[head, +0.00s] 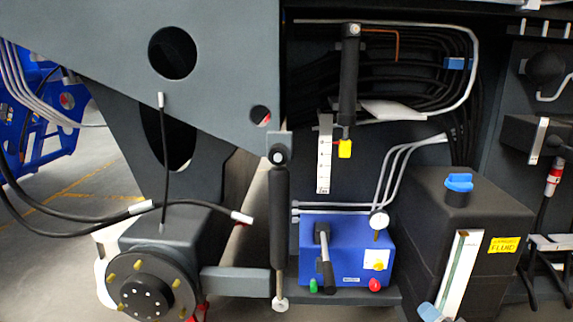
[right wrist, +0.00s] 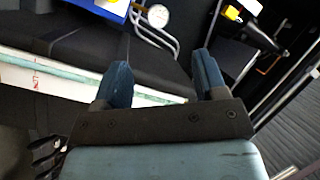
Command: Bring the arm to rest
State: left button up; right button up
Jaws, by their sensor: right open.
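My right gripper (right wrist: 162,72) shows in the right wrist view with its two dark blue fingers spread apart and nothing between them. A pale strip with a green line (right wrist: 60,78) passes behind the fingers. In the head view, a small light-blue piece (head: 428,312) shows at the bottom edge beside the foot of the sight gauge (head: 459,275); I cannot tell whether it is part of my right gripper. My left gripper is in neither view.
A blue box (head: 325,262) with a lever and a round dial (head: 379,221) stands at centre. A black fluid tank (head: 420,215) with a blue cap (head: 459,183) stands to its right. A hub (head: 150,290) and loose black hoses (head: 70,228) are at left.

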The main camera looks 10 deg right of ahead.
jog(key=s+a+r+n+g+y, duration=0.2)
jog(key=s+a+n+y, duration=0.2)
jog(key=s+a+n, duration=0.75)
jog(key=s+a+r+n+g+y, duration=0.3)
jog(key=s+a+n, duration=0.45)
jog(key=a, duration=0.75)
jog(key=a+r+m+t+h, duration=0.25)
jog(key=a+r+m, duration=0.2)
jog(key=m, duration=0.25)
pick_arm(q)
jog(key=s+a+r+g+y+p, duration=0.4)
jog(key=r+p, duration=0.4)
jog(key=p, duration=2.7)
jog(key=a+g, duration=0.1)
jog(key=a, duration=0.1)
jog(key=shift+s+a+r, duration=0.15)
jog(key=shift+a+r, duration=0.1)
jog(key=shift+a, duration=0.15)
pick_arm(e)
jog(key=s+d+r+g+h, duration=0.3)
jog(key=d+r, duration=0.3)
jog(key=r, duration=0.2)
jog(key=shift+s+d+r+g+h, duration=0.2)
jog(key=shift+g+h, duration=0.25)
jog(key=shift+g, duration=0.3)
jog(key=shift+w+r, duration=0.1)
